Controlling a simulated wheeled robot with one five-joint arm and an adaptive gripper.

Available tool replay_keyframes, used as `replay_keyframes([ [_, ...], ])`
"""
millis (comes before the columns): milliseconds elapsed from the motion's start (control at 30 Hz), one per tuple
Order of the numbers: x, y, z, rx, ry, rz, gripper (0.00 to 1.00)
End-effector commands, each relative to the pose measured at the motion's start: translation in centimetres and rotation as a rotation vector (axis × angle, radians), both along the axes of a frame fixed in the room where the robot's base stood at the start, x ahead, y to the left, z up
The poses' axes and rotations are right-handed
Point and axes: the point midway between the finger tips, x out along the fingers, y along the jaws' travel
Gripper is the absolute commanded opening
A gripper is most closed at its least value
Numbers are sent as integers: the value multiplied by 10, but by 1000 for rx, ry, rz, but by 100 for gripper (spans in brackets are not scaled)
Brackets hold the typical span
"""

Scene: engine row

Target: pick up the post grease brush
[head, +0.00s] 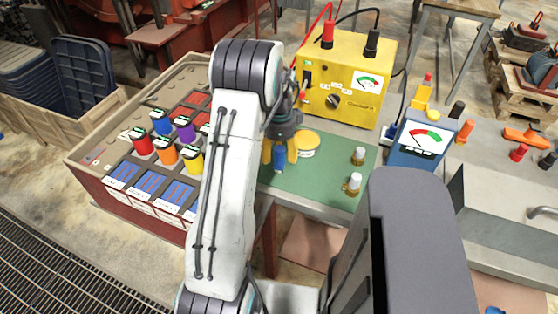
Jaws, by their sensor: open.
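My gripper (279,154) points down over the green mat (322,176) on the bench, its yellow fingers apart. A small blue object (279,162) shows between and just below the fingers; I cannot tell whether they touch it. Its upper part is hidden by the gripper, and I cannot tell surely whether it is the post grease brush. No other brush is clear to see. A round yellow tin with a pale label (304,146) stands just right of the gripper. My white arm hides the mat's left side.
Two small capped bottles (353,184) stand at the mat's right. A yellow charger box (345,80) with red and black leads stands behind. A blue meter (417,146) is at the right. A case with coloured cylinders (142,143) stands at the left.

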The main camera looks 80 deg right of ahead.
Motion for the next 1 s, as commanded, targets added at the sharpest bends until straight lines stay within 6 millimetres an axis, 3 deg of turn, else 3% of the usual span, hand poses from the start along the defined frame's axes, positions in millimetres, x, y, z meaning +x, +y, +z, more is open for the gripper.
replay_keyframes([
  [233,0,0,-21,1,0,1,58],
  [567,0,0,-23,0,0,1,59],
  [1000,0,0,-23,-1,0,1,19],
])
